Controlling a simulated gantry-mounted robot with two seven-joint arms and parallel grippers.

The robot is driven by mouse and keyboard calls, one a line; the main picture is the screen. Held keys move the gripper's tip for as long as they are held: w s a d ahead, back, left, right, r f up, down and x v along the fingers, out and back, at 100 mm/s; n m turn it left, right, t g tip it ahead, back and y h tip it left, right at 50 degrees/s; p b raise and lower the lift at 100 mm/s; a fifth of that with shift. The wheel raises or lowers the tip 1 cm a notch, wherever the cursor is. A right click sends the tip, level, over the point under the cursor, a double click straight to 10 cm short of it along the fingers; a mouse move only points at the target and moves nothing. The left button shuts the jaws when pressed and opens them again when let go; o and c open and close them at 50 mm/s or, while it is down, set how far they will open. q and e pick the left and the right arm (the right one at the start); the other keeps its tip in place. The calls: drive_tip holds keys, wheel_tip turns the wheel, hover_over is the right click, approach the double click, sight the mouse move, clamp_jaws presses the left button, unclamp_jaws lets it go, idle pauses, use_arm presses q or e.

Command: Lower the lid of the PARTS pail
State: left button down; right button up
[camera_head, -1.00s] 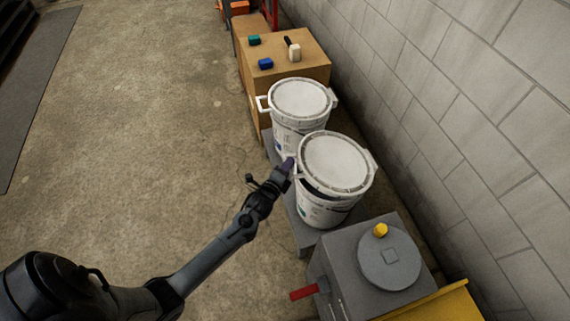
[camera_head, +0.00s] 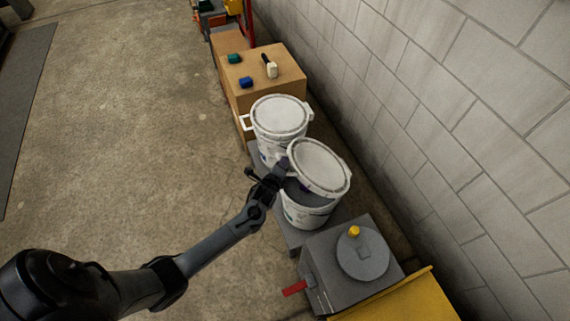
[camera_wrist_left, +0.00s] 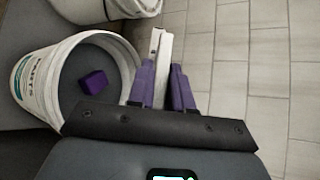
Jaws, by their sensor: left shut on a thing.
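The near white pail (camera_head: 306,212) stands open, its white lid (camera_head: 319,167) tilted up over it and raised on the side toward my arm. Part of the dark inside shows. My left gripper (camera_head: 283,164) is at the lid's near-left edge. In the left wrist view, the purple fingers (camera_wrist_left: 163,86) are shut on a white strip of the lid (camera_wrist_left: 159,50). The open pail (camera_wrist_left: 62,74) is at the left there, with a purple block (camera_wrist_left: 94,81) inside. My right gripper is not in view.
A second white pail (camera_head: 281,118), lid on, stands just behind. Beyond it, a wooden box (camera_head: 285,86) carries small blocks and a mallet. A grey box with a round plate (camera_head: 362,254) stands in front. A block wall runs along the right; the floor at left is clear.

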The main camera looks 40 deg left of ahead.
use_arm(q)
drive_tip(key=c, duration=1.1)
unclamp_jaws()
drive_tip(key=shift+s+d+r, duration=0.2)
drive_tip(key=shift+s+r, duration=0.05)
drive_tip(key=shift+s, duration=0.2)
drive_tip(key=p+v, duration=0.2)
drive_tip(key=v, duration=0.7)
drive_tip(key=shift+s+d, duration=0.15)
drive_tip(key=shift+s, duration=0.2)
